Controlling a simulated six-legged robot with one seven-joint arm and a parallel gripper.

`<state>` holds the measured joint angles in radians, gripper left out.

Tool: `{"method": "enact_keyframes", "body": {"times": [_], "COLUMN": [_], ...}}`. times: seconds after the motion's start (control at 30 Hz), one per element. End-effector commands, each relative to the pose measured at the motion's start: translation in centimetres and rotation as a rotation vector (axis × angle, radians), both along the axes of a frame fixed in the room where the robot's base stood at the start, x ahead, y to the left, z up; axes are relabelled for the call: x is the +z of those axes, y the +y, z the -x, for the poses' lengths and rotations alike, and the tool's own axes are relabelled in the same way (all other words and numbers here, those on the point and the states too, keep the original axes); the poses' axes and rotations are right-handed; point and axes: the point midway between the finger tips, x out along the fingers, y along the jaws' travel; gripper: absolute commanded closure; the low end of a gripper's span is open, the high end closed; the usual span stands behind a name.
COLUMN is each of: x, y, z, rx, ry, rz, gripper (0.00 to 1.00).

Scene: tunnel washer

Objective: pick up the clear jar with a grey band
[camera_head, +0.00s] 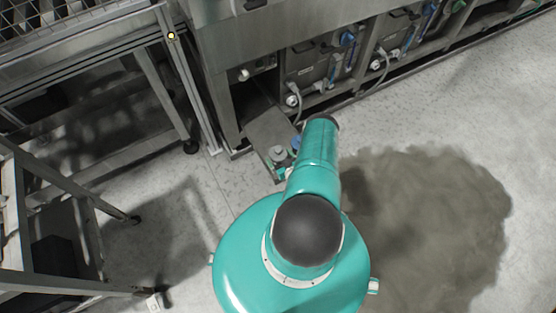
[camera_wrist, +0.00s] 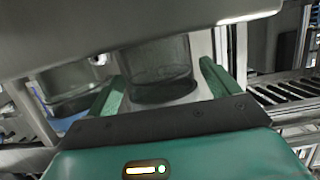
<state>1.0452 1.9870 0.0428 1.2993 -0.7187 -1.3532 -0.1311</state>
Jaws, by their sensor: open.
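A clear jar (camera_wrist: 156,58) with a dark grey band low on it shows in the wrist view, between and beyond the fingertips. Its top is cut off by a broad grey surface. My gripper (camera_wrist: 162,74) is open, its two green fingers apart on either side of the jar. I cannot tell whether they touch it. A second clear container (camera_wrist: 68,84) stands to the left, outside the left finger. In the head view my arm hides the gripper, and the small items by it are too small to tell apart.
A grey ledge (camera_head: 263,128) juts from the washer (camera_head: 235,45), with a small grey-topped item (camera_head: 278,152) at its end. A metal frame table (camera_head: 160,90) stands to the left. A roller rack (camera_wrist: 285,92) shows at right in the wrist view. The floor at right is open.

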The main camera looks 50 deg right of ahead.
Motion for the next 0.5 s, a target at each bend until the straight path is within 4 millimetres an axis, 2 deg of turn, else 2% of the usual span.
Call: {"method": "enact_keyframes", "body": {"times": [0.1,0.33,0.37,0.5], "x": [-0.36,-0.45,-0.45,-0.45], "y": [-0.37,-0.42,-0.42,-0.43], "z": [-1.14,-1.32,-1.32,-1.31], "rx": [0.000,0.000,0.000,0.000], "ry": [-0.001,0.001,0.001,0.000], "rz": [0.000,0.000,0.000,0.000], "gripper": [0.12,0.12,0.14,0.42]}}
